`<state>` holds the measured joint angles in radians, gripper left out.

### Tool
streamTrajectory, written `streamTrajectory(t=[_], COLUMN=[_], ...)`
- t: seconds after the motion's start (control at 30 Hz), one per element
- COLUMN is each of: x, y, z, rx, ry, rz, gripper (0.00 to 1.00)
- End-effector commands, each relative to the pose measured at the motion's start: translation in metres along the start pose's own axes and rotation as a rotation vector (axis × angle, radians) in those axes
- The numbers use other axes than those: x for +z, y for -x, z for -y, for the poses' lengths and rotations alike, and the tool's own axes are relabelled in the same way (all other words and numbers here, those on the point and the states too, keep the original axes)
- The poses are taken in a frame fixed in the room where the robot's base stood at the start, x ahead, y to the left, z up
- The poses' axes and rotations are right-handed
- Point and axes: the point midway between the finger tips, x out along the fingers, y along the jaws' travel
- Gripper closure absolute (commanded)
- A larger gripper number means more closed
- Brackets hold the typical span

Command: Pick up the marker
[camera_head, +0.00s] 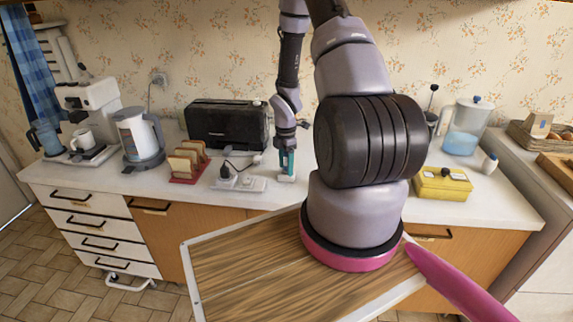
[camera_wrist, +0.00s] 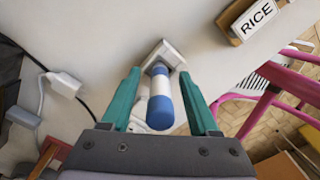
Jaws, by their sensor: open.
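The marker (camera_wrist: 160,100), a short cylinder with blue ends and a white middle band, shows in the wrist view between my gripper's two teal fingers. My gripper (camera_wrist: 158,76) is open, with a finger on each side of the marker and gaps visible beside it. The marker's far end is at a small white square holder (camera_wrist: 172,52); whether it sits inside the holder is hard to tell. In the head view my gripper (camera_head: 287,162) points down at the countertop, just above the white holder (camera_head: 286,177). The marker is not clearly visible there.
A power strip (camera_head: 238,183) with plugs and a toast rack (camera_head: 188,162) lie left of my gripper on the counter (camera_head: 310,198). A black toaster (camera_head: 228,125) stands behind. A yellow box (camera_head: 442,184) is to the right. A RICE-labelled box (camera_wrist: 258,20) shows in the wrist view.

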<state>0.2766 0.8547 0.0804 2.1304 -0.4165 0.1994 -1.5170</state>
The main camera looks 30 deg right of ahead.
Motion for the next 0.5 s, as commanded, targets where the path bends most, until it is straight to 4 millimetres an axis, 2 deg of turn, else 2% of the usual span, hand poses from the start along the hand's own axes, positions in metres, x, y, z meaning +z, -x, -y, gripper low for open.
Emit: streamTrajectory(t=[0.13,0.17,0.3,0.5], x=[0.0001,0.0001,0.0001,0.0000], y=[0.0004,0.0004,0.0005,0.0006], z=[-0.0002,-0.0002,-0.0002,-0.0003], rx=[0.001,0.001,0.001,0.001], ry=[0.000,0.000,0.000,0.000], rz=[0.000,0.000,0.000,0.000], gripper=[0.39,0.46,1.00,1.00])
